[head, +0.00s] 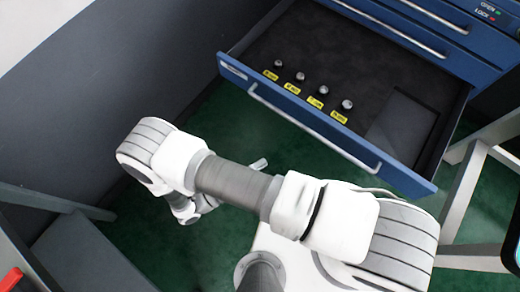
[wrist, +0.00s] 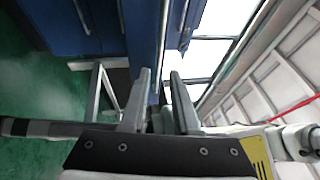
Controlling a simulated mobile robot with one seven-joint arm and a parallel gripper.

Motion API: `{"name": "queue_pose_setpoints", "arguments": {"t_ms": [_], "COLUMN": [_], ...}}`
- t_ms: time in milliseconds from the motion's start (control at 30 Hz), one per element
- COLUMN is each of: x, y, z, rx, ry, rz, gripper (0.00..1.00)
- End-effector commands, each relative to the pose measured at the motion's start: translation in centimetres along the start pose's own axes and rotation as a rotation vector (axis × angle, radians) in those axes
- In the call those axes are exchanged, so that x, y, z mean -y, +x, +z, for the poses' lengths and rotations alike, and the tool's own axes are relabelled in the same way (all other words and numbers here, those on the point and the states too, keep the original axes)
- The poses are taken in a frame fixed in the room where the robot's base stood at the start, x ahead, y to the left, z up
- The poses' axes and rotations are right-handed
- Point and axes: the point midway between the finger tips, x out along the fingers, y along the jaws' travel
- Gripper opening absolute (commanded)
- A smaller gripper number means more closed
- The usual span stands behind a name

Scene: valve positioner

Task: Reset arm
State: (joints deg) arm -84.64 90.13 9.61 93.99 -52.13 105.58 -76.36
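My white and grey arm crosses the lower middle of the head view, with its bent joint at the left, over the floor in front of the open drawer. In the wrist view my gripper (wrist: 160,76) shows two grey fingers standing apart, with nothing held between them. In the head view the gripper is mostly hidden behind the arm, and its fingers cannot be made out clearly.
A blue drawer (head: 312,133) stands open, holding several small knobs with yellow labels and a dark recess at right. Its cabinet (head: 490,45) is behind. A grey wall (head: 120,80) is at left. Pale frame legs (head: 462,195) stand at right. Green floor (head: 235,115) is bare between.

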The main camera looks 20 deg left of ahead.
Motion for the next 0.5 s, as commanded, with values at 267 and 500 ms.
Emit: {"name": "queue_pose_setpoints", "arguments": {"t_ms": [267, 500], "x": [0.0, 0.99], "y": [0.04, 0.59], "z": [0.0, 0.76], "rx": [0.0, -0.053], "ry": [0.0, 0.043], "rz": [0.0, 0.024], "gripper": [0.3, 0.3]}}
